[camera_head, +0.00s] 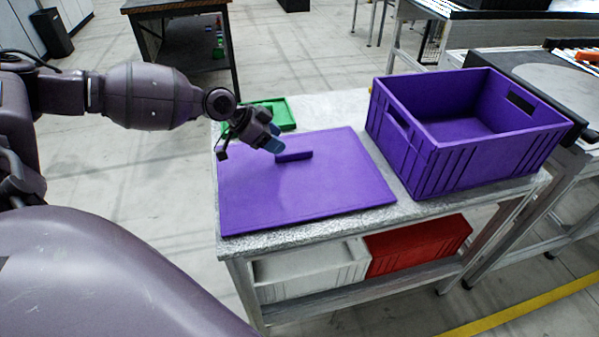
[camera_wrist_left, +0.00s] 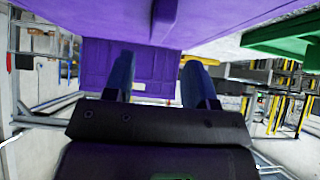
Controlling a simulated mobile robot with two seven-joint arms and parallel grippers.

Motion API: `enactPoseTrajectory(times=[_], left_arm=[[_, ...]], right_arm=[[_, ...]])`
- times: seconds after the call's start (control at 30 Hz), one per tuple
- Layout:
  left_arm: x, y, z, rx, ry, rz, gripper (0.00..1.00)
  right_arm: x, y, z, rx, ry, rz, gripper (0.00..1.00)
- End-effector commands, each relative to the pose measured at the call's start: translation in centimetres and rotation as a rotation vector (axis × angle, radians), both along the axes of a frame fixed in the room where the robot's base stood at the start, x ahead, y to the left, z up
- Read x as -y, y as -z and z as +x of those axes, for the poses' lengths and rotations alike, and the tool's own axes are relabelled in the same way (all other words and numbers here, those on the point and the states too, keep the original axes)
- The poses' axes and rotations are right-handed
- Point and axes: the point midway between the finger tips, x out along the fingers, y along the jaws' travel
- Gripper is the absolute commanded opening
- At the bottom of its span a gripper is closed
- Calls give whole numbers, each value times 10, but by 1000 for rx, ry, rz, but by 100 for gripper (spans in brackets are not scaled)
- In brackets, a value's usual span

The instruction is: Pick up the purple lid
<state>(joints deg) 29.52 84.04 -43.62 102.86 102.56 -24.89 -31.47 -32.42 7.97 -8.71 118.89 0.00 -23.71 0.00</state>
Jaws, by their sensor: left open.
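The purple lid (camera_head: 310,190) lies flat on the light grey table (camera_head: 232,240), with a raised bar handle (camera_head: 296,156) on its top. My left gripper (camera_head: 272,146) is just left of the handle and low over the lid's far part, its blue fingers pointing toward the handle. In the left wrist view my left gripper (camera_wrist_left: 158,66) has its two fingers spread with nothing between them. The lid (camera_wrist_left: 90,12) fills the top there, and its handle (camera_wrist_left: 165,18) shows ahead of the fingers. Whether a finger touches the handle I cannot tell. My right gripper is not in view.
An empty purple crate (camera_head: 505,135) stands on the table right of the lid; it also shows in the left wrist view (camera_wrist_left: 100,65). A green tray (camera_head: 283,112) lies behind the lid. White (camera_head: 310,270) and red (camera_head: 420,245) bins sit on the lower shelf.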

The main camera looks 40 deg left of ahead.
Motion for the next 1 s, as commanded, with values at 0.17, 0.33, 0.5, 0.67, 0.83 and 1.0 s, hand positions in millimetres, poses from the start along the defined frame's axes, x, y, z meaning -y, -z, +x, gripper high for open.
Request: enactPoseTrajectory(times=[0.17, 0.33, 0.5, 0.67, 0.83, 1.0], left_arm=[[5, 7, 5, 0, 1, -1, 51], [15, 23, 14, -1, 1, -1, 51], [23, 36, 24, 0, 0, -2, 51], [25, 39, 27, 0, -1, 1, 51], [25, 39, 26, 0, -1, 0, 51], [25, 39, 26, 0, -1, 0, 27]], right_arm=[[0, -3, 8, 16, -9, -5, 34], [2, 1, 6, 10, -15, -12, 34], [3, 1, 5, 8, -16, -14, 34], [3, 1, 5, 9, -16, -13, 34], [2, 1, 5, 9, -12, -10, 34], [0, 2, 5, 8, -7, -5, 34]])
